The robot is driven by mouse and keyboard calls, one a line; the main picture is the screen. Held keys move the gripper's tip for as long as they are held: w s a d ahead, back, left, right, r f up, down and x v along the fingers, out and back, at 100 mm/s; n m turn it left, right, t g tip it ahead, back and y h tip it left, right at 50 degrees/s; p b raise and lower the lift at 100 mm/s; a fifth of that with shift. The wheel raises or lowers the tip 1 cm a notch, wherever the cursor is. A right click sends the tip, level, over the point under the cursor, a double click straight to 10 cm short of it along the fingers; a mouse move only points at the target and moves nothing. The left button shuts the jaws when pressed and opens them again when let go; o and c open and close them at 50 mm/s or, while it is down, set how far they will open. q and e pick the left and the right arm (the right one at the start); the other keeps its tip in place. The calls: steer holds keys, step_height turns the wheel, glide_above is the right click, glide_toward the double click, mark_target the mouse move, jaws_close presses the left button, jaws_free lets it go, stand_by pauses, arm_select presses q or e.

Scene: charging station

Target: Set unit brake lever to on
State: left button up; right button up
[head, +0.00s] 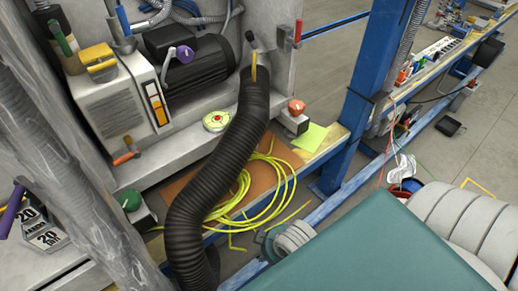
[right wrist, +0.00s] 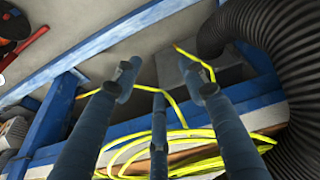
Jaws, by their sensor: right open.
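Several levers and knobs show in the head view, and I cannot tell which is the unit brake lever; I read no label for it. A yellow handle (head: 98,60) sits above the grey box with an orange switch (head: 157,105). A purple knob (head: 185,54) stands before the dark motor. A black-tipped yellow lever (head: 252,60) rises behind the hose, and a red handle (head: 297,31) is on the panel edge. My right gripper (right wrist: 160,82) is open and empty, its three fingers spread above yellow cable. My left gripper is not in view.
A thick black hose (head: 217,165) crosses the panel front and also fills the right of the wrist view (right wrist: 285,65). Yellow cable (head: 265,190) lies coiled on the ledge. A blue post (head: 372,70) stands right.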

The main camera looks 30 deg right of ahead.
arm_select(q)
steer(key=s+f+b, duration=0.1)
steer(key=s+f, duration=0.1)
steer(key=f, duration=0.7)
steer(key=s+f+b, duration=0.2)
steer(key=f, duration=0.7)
arm_select(e)
steer(key=w+d+r+m+t+h, duration=0.1)
steer(key=w+d+r+m+t, duration=0.1)
steer(key=w+d+r+t, duration=0.5)
steer(key=w+d+r+m+t+h, duration=0.1)
steer(key=w+d+r+t, duration=0.2)
steer(key=w+d+r, duration=0.75)
steer(key=w+f, duration=0.2)
steer(key=w, duration=0.1)
steer(key=w+a+f+b, duration=0.1)
steer(key=w+f, duration=0.1)
steer(key=w, duration=0.2)
steer(key=w+f, duration=0.2)
steer(key=w, duration=0.1)
steer(key=shift+w+a+f+b, duration=0.15)
steer(key=shift+w+a+b, duration=0.05)
steer(key=shift+a+b, duration=0.15)
steer(key=shift+x, duration=0.75)
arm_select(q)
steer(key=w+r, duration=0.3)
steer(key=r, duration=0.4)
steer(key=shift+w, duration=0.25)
